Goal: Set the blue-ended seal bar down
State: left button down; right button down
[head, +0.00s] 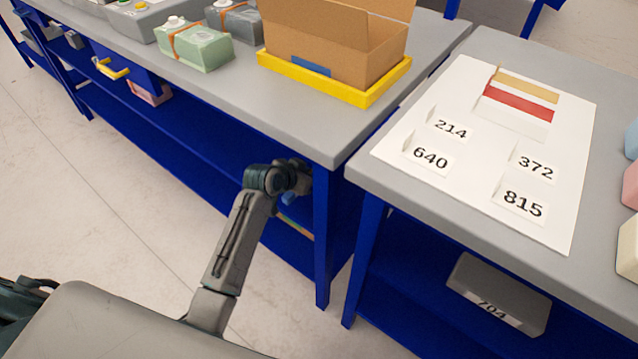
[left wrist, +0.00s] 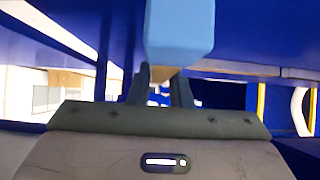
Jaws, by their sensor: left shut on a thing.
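My left gripper (head: 292,188) reaches in under the front corner of the left workbench, above its blue lower shelf. In the left wrist view, the seal bar's light blue end (left wrist: 180,32) fills the upper middle, with a tan part beneath it. The gripper's two dark fingers (left wrist: 160,88) are shut on the bar. I cannot tell whether the bar touches the shelf. My right gripper is in neither view.
The left bench (head: 290,125) has its blue leg (head: 321,240) close beside my gripper. A cardboard box stands in a yellow tray (head: 375,96) on top. The right bench holds a white numbered sheet (head: 480,175); a grey block (head: 498,290) lies on its lower shelf.

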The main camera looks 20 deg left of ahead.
pick_arm(q)
jog(key=d, duration=0.3)
jog(key=shift+d+f, duration=0.15)
jog(key=shift+d, duration=0.05)
notch_tip(320, 180, down, 4)
jog(key=shift+r, duration=0.2)
jog(key=shift+f, duration=0.1)
jog(key=c, duration=1.3)
grip_release()
